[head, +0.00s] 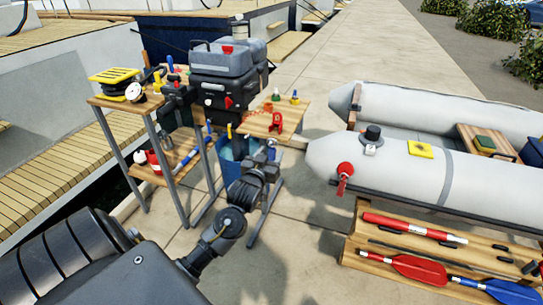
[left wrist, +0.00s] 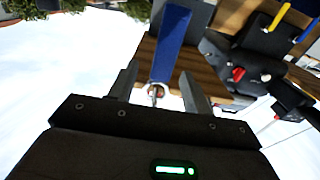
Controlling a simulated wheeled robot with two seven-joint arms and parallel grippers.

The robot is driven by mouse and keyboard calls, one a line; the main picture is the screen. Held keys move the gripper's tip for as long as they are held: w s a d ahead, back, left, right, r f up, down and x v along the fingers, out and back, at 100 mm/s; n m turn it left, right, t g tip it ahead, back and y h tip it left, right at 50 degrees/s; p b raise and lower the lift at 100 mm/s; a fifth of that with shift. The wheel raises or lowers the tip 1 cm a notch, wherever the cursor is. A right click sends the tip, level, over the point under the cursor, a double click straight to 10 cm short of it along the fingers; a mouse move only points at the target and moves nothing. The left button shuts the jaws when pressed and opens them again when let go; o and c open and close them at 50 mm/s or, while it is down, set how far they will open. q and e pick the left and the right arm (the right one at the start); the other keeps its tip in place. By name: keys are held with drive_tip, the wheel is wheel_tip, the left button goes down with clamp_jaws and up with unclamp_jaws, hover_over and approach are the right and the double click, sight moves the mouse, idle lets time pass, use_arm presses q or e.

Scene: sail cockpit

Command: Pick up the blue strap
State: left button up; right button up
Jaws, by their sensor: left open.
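The blue strap (left wrist: 175,42) hangs or lies in front of a wooden surface in the left wrist view. Its near end, with a small metal and orange-brown fitting (left wrist: 157,91), appears between my left gripper's fingers. My left gripper (left wrist: 158,90) is open, with one finger on each side of that end; I see no finger closed on it. In the head view my left gripper (head: 266,153) is beside the small wooden shelf. I cannot clearly make out the strap there, as the arm and gripper cover part of that area. My right gripper is not in view.
The small wooden shelf (head: 258,125) carries a red shackle-like item (head: 276,122) and small coloured pieces. A grey outboard motor (head: 222,90) and a blue bucket (head: 232,165) stand close by. A grey inflatable boat (head: 400,175) and a paddle rack (head: 385,258) are at the right.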

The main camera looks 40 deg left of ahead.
sight(271, 151)
use_arm(q)
drive_tip(key=x, duration=0.4)
drive_tip(key=shift+a, duration=0.1)
drive_tip(key=c, duration=1.1)
